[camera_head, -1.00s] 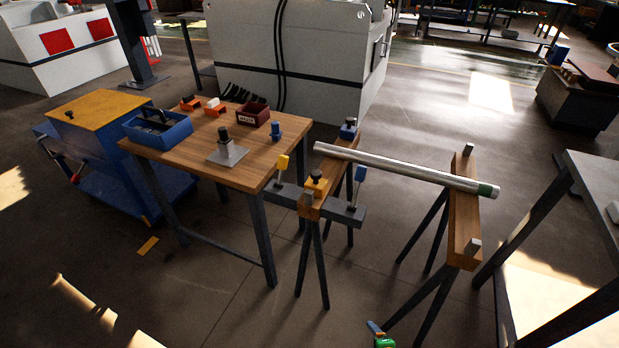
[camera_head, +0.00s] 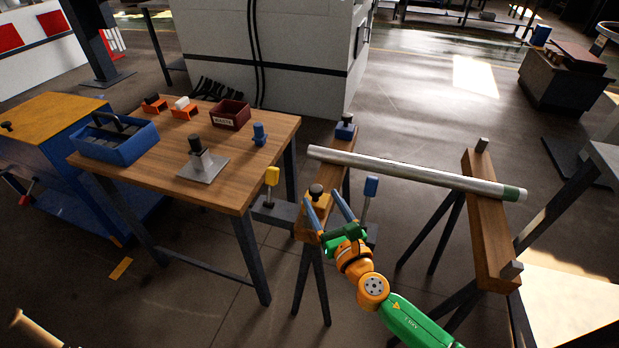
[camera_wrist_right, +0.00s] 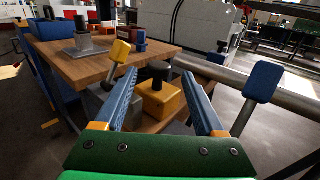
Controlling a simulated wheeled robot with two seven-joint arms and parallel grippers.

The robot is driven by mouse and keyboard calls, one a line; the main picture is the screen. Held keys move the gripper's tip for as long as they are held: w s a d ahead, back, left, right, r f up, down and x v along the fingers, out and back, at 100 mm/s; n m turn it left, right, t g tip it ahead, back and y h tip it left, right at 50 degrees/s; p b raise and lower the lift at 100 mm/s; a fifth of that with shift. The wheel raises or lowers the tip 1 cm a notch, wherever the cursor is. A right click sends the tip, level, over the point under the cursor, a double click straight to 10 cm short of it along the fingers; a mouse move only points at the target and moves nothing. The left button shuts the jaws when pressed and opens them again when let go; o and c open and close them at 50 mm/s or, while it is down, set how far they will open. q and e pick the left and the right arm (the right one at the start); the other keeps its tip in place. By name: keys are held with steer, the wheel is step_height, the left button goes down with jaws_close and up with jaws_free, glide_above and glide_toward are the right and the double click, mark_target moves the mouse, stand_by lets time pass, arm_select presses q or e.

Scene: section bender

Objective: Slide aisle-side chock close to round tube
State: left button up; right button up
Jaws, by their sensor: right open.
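The round tube (camera_head: 420,174), silver with a green band at its right end, lies across two wooden trestles. A yellow chock (camera_head: 321,202) with a black knob sits on the left trestle's beam, on the near side of the tube and apart from it. A blue chock (camera_head: 345,131) with a black knob sits on that beam beyond the tube. My right gripper (camera_head: 322,194) is open, its blue fingers at either side of the yellow chock. In the right wrist view the chock (camera_wrist_right: 160,101) shows between the fingers; contact cannot be told. My left gripper is out of view.
A yellow-tipped lever (camera_head: 272,176) and a blue-tipped lever (camera_head: 371,187) stand on either side of the left trestle, close to my right gripper. A wooden table (camera_head: 222,195) at left holds a blue tray, a red bin and a metal stand. The right trestle (camera_head: 487,230) supports the tube's green-banded end.

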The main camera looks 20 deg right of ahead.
mark_target(320, 193)
steer(key=w, duration=0.4)
steer(key=shift+w+a+b, duration=0.3)
steer(key=shift+w, duration=0.05)
steer(key=shift+s+r, duration=0.15)
steer(key=shift+c, duration=0.7)
steer(key=c, duration=0.8)
steer(key=shift+w+d, duration=0.2)
steer(key=shift+c, duration=0.2)
steer(key=w+d, duration=0.1)
steer(key=w, duration=0.1)
steer(key=w+d, duration=0.1)
steer(key=w, duration=0.1)
steer(key=shift+w+d+f+b, duration=0.1)
steer(key=shift+d+f+b, duration=0.1)
steer(key=shift+d+b, duration=0.2)
steer(key=shift+s+a+r, duration=0.1)
steer(key=shift+s+a, duration=0.1)
steer(key=shift+s, duration=0.05)
steer(key=o, duration=1)
steer(key=shift+s+a+r, duration=0.1)
